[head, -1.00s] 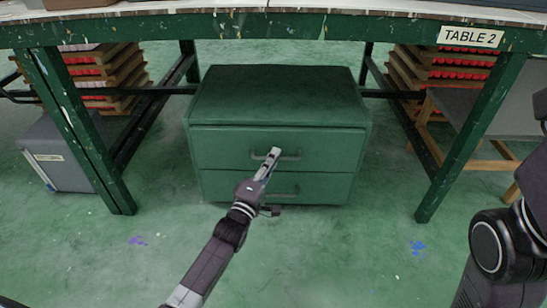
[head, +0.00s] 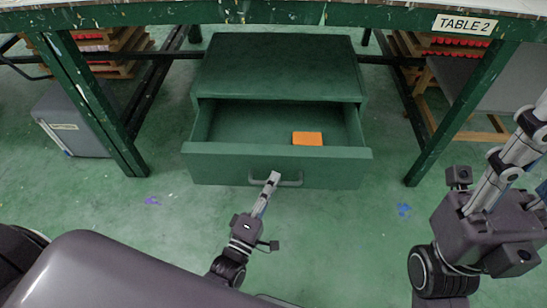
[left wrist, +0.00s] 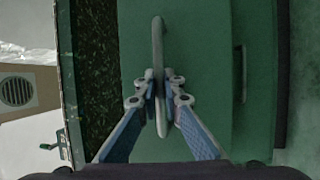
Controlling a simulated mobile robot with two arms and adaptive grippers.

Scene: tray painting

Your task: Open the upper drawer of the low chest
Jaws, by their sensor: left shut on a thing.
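The low green chest (head: 280,65) stands on the floor under the table. Its upper drawer (head: 215,162) is pulled well out, and its inside shows from above. My left gripper (head: 273,180) is shut on the grey bar handle (head: 290,183) of this drawer. In the left wrist view the handle (left wrist: 158,45) passes between the two fingertips (left wrist: 158,92). The lower drawer is hidden in the head view behind the open one. My right gripper (head: 505,185) is at the right edge, away from the chest, with its fingertips cut off or unclear.
An orange block (head: 307,138) lies in the open drawer towards the right. Green table legs (head: 95,110) stand left and right (head: 465,95) of the chest. A grey box (head: 70,120) is at the left. The floor in front is clear apart from paint spots.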

